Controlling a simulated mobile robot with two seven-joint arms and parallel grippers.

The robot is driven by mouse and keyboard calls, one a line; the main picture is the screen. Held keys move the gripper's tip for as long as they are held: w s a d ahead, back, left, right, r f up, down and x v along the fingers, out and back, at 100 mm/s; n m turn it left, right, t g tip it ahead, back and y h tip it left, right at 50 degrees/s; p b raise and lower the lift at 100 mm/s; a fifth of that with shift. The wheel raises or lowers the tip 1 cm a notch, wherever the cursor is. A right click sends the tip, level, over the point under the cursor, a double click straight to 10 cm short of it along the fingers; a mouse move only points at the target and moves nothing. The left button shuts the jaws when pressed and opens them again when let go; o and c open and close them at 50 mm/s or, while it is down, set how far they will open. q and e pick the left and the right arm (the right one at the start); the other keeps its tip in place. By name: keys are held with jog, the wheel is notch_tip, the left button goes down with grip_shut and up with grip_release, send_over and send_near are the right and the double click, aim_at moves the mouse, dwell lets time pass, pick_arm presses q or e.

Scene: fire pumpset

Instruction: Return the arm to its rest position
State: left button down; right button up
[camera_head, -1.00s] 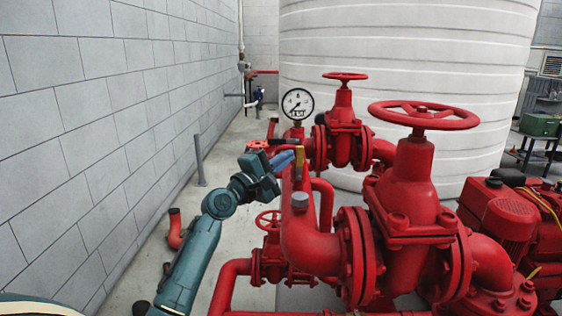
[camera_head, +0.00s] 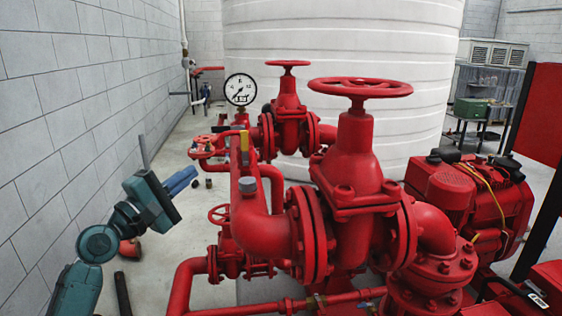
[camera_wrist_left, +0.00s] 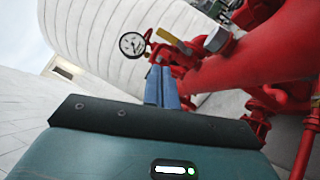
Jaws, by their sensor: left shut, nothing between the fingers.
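My left gripper (camera_head: 186,178) has blue fingers held together, with nothing between them. In the head view it is at the left, in the gap between the grey block wall and the red pipework, apart from both. My left arm comes in from the bottom left and bends at the wrist. In the left wrist view the shut blue fingers (camera_wrist_left: 161,87) point towards the red pipe and the gauge. My right gripper does not show.
The red pipe assembly (camera_head: 262,232) with a large handwheel (camera_head: 360,88) fills the middle. A pressure gauge (camera_head: 240,89) and a yellow lever (camera_head: 244,142) stand right of my gripper. The block wall (camera_head: 60,120) is close on the left. A white tank (camera_head: 340,40) stands behind.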

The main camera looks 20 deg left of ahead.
pick_arm(q)
jog(key=s+d+f+m+g, duration=0.1)
jog(key=d+f+m+g, duration=0.2)
jog(key=f, duration=0.5)
jog(key=s+d+f+m+g+y+p, duration=0.1)
jog(key=s+d+f+m, duration=0.1)
jog(key=d+f+m, duration=0.45)
jog(key=s+d+f+m+g, duration=0.1)
jog(key=d+f+g, duration=0.1)
jog(key=f, duration=0.8)
jog(key=s+d+f+m+g+p, duration=0.1)
jog(key=s+d+f+m+g, duration=0.2)
jog(key=s+d+f+m, duration=0.8)
jog(key=s+d+f, duration=0.1)
jog(key=s+d, duration=0.1)
jog(key=s, duration=0.2)
jog(key=shift+d+f+g, duration=0.2)
jog(key=shift+d+g, duration=0.05)
jog(key=shift+g, duration=0.15)
